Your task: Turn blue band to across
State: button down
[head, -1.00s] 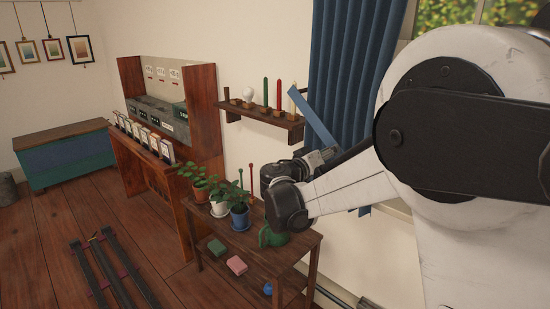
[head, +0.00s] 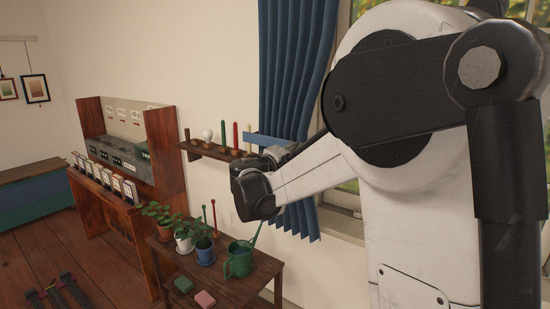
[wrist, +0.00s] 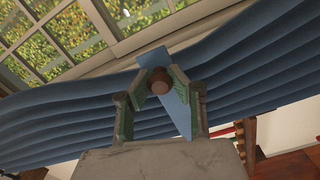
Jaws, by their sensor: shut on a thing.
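The blue band (head: 272,140) is a flat, straight strip in front of the blue curtain (head: 292,60). It lies nearly level in the head view, its left part reaching past the curtain's edge. In the wrist view the band (wrist: 180,112) runs steeply between my fingers, across the curtain folds (wrist: 250,70). A round brown knob (wrist: 158,82) stands at the band, between the fingertips. My gripper (wrist: 160,80) is shut on this knob. In the head view my wrist hides part of the band, and the fingertips are hard to make out.
A wall shelf (head: 205,151) with a white bulb and coloured sticks is close left of the band. Below stands a table (head: 235,290) with potted plants and a green watering can (head: 240,260). The window (wrist: 70,40) is behind the curtain.

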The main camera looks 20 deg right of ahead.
jog(key=shift+r, duration=0.3)
jog(key=shift+w, duration=0.1)
jog(key=c, duration=1.5)
grip_release()
jog(key=shift+o, duration=0.2)
jog(key=shift+a, duration=0.1)
jog(key=v, duration=1.2)
